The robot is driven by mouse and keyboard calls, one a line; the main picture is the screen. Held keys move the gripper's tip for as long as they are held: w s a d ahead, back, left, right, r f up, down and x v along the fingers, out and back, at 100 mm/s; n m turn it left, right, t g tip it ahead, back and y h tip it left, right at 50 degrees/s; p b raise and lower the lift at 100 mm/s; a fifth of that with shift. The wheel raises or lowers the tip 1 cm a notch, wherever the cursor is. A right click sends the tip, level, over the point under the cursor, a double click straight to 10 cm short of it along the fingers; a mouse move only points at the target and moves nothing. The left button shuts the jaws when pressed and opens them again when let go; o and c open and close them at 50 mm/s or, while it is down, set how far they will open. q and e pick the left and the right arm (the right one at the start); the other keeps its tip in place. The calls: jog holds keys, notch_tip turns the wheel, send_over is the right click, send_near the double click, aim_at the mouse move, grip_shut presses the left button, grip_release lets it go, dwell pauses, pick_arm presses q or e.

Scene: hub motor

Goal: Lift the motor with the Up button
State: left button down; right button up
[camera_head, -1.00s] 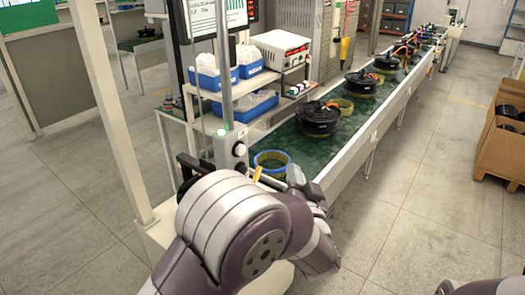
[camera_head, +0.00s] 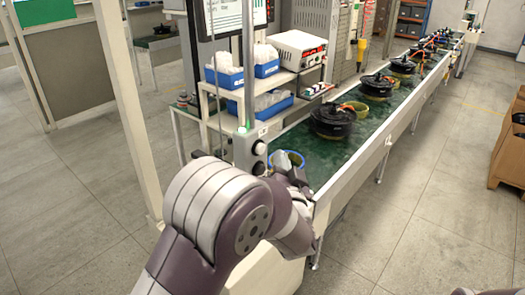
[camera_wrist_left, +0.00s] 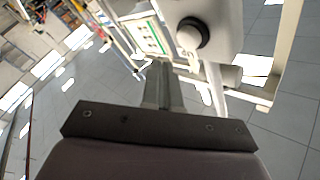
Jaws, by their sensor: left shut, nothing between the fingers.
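No Up marking is readable. My left gripper (camera_head: 287,166) is just right of and below the box; its fingers (camera_wrist_left: 163,72) are shut, empty, and appear apart from the button. A black hub motor (camera_head: 333,120) lies on the green conveyor beyond. My right gripper is out of view.
A shelf with blue bins (camera_head: 265,103) stands behind the box. A beige upright post (camera_head: 128,110) is at left.

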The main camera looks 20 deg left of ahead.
pick_arm(q)
jog(key=shift+w+a, duration=0.3)
jog(key=shift+a, duration=0.65)
dwell(1.4)
jog(key=shift+w+a, duration=0.2)
jog(key=shift+a, duration=0.15)
jog(key=shift+w+a+b, duration=0.15)
jog(key=shift+a+b, duration=0.2)
jog(key=shift+a, duration=0.15)
dwell(2.1)
jog(key=shift+d, duration=0.15)
dwell(1.6)
jog(key=shift+s+d, duration=0.35)
jog(key=shift+d, duration=0.35)
